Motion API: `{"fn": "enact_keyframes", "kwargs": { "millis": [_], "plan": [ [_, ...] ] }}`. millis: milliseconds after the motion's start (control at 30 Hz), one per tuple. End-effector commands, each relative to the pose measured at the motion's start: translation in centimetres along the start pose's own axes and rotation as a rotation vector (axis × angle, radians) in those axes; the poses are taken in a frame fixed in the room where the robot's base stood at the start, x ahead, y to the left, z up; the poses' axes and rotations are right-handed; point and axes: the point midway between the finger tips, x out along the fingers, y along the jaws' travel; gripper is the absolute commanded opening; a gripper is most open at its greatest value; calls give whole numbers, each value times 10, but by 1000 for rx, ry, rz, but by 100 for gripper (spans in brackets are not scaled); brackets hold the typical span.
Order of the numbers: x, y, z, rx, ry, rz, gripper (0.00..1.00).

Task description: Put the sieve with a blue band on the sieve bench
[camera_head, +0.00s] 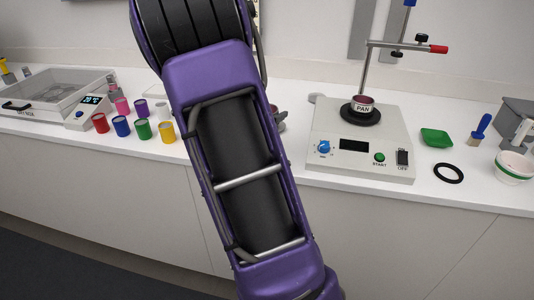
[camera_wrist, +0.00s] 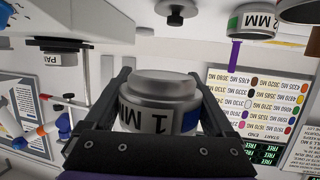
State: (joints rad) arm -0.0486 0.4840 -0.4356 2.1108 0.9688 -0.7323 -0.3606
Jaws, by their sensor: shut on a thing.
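My gripper (camera_wrist: 160,84) is shut on a metal sieve (camera_wrist: 165,88) labelled 1 MM, in the wrist view. A patch of its blue band (camera_wrist: 191,121) shows at its right side. The sieve appears upside down in this view, as does the scene around it. A machine with a round black plate (camera_head: 361,117) carries a cup labelled PAN (camera_head: 362,104) in the head view; the pan also shows in the wrist view (camera_wrist: 62,58). I cannot tell which thing is the sieve bench. My gripper and the held sieve are out of the head view.
A sieve labelled 2 MM with a green band (camera_wrist: 252,22) is at the upper right of the wrist view. A clamp post (camera_head: 366,68) rises behind the pan. Coloured jars (camera_head: 122,126) stand left; a green dish (camera_head: 436,138) and black ring (camera_head: 448,173) lie right.

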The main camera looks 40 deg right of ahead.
Motion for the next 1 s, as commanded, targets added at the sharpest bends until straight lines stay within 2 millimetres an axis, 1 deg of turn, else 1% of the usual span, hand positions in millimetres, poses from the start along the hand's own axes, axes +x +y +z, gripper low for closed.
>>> {"fn": "enact_keyframes", "kwargs": {
  "millis": [67,100,200,300,533,700,767,1000],
  "plan": [
    [7,4,9,2,-3,11,28],
    [9,5,16,2,-5,14,28],
    [15,4,36,0,-4,13,28],
    [20,5,51,1,-4,13,28],
    [25,4,67,4,-3,11,28],
    [32,4,91,2,-3,11,28],
    [33,4,96,2,-3,11,28],
    [33,4,95,5,-2,10,28]
  ]
}}
